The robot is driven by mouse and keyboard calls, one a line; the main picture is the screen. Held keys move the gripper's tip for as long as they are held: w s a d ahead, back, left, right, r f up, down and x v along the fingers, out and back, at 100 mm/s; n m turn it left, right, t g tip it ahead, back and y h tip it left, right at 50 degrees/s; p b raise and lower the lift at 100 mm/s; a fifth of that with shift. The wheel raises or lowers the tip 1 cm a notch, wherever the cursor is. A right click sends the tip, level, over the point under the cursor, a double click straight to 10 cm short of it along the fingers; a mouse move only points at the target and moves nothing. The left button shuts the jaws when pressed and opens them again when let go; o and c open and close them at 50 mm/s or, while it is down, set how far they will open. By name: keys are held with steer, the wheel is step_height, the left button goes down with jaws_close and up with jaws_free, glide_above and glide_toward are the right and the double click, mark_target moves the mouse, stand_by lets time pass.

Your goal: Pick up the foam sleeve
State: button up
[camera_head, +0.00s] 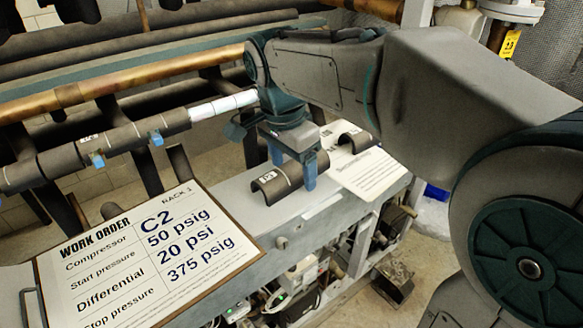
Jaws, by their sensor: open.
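A dark half-round foam sleeve (274,185) with a small white label lies on the grey shelf ledge in the middle of the view. My gripper (295,168) is open above the sleeve and points down. One blue finger is in front of the sleeve, and the other shows at its far side, so the fingers straddle it. I cannot tell whether they touch it. A second dark half-round sleeve (357,137) lies behind and to the right, on or beside a printed sheet.
A work order board (145,255) lies at the lower left of the ledge (235,200). A printed sheet (372,175) is to the right. A copper pipe (110,85) and a dark insulated pipe (60,165) with blue clips run behind. Wiring and fittings sit below the ledge.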

steer(key=c, duration=1)
steer(key=shift+c, duration=0.2)
steer(key=shift+r, duration=0.15)
